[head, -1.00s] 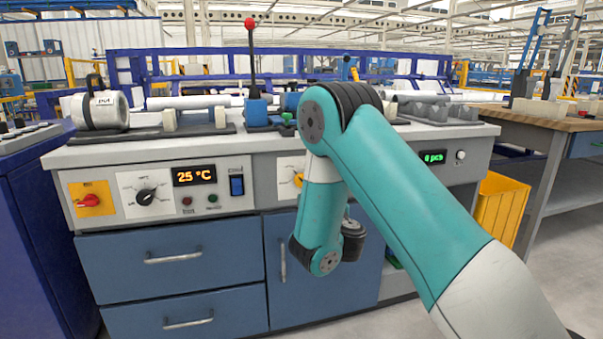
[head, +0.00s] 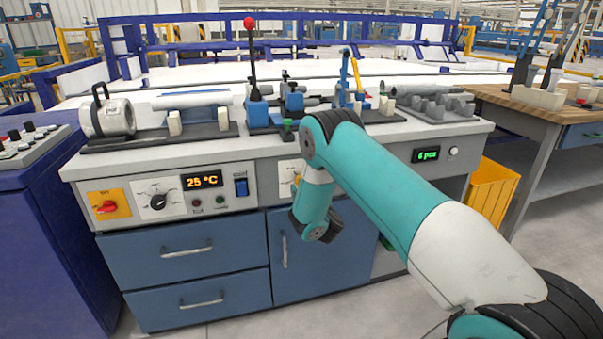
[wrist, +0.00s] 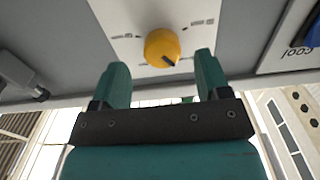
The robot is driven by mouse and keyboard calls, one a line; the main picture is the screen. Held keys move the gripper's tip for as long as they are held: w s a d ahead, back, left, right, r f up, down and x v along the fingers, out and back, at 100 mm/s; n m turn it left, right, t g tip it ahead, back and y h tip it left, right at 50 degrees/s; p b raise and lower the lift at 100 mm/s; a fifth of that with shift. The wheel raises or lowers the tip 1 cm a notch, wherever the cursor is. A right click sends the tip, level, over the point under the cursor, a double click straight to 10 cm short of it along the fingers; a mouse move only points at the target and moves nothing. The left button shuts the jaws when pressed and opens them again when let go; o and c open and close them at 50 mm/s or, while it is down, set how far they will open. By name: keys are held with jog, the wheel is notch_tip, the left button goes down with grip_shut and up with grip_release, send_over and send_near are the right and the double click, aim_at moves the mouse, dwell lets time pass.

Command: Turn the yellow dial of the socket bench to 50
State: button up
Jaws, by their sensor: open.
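The yellow dial (wrist: 161,47) sits on a white plate with small marks, on the grey front panel of the socket bench (head: 265,196). In the wrist view its dark pointer line points to the lower right; the mark labels are too small to read. My gripper (wrist: 162,70) is open and empty, its two fingers pointing at the panel. The dial shows just beyond the gap between the fingertips, apart from both. In the head view my arm covers most of the dial and its plate, and my gripper is hidden behind the arm.
A dark dial (head: 158,201), a red switch (head: 107,207) and a 25 °C display (head: 202,180) are further left on the panel. A blue switch (head: 241,187) is nearer. Clamps and pipes stand on the bench top. A yellow bin (head: 492,195) is at the right.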

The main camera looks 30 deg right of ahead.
jog(key=shift+p+x, duration=1)
jog(key=shift+x, duration=1.3)
jog(key=shift+w+a, duration=0.1)
jog(key=c, duration=0.9)
